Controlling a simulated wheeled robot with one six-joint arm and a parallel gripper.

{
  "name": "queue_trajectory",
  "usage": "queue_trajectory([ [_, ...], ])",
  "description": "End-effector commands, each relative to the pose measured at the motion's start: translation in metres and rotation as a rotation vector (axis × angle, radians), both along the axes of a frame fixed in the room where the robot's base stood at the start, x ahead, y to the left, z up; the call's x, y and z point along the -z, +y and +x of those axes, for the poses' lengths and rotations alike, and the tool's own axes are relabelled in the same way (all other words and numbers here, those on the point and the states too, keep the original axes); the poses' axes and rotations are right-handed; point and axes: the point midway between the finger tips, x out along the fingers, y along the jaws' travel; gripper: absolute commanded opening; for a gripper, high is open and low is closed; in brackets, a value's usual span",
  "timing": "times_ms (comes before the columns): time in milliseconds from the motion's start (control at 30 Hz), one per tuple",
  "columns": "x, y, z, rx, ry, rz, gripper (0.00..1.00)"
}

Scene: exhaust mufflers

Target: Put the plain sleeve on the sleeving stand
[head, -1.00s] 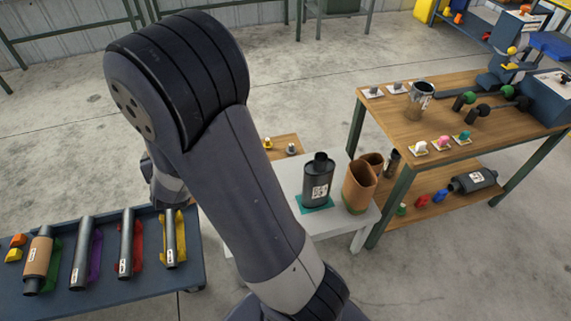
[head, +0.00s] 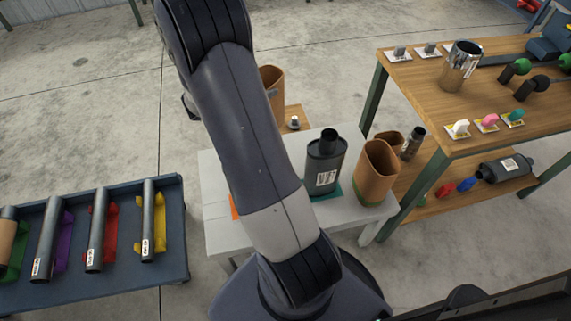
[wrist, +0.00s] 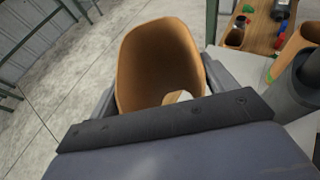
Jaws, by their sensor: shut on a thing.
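A plain tan-orange sleeve (wrist: 160,60) is between the jaws of my gripper (wrist: 160,80), open end facing up in the wrist view. In the head view the sleeve (head: 273,78) shows in part behind my arm, which hides my gripper there. My gripper is shut on it, and it appears above the white stand (head: 215,193), probably the sleeving stand. A dark muffler (head: 325,165) stands upright on a green mat there. Beside it stands another brown sleeve (head: 376,165) with a green lower band. An orange patch (head: 234,207) shows on the stand's left side, partly hidden by my arm.
A blue bench (head: 175,235) with several tubes in coloured cradles is at the left. A wooden workbench (head: 415,85) with a metal canister (head: 460,66) and a lower shelf is at the right. Concrete floor is clear between the blue bench and the stand.

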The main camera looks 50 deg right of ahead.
Motion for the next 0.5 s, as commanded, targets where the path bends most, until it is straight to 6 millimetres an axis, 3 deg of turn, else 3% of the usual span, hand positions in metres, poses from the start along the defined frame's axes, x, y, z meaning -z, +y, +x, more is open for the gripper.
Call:
queue_trajectory([
  [33,0.023,-0.013,-0.011,0.069,0.000,0.000,0.57],
  [200,0.049,-0.036,-0.036,0.224,0.000,0.000,0.57],
  [367,0.064,-0.043,-0.044,0.275,0.001,-0.001,0.57],
  [500,0.091,-0.043,-0.045,0.279,0.002,0.000,0.57],
])
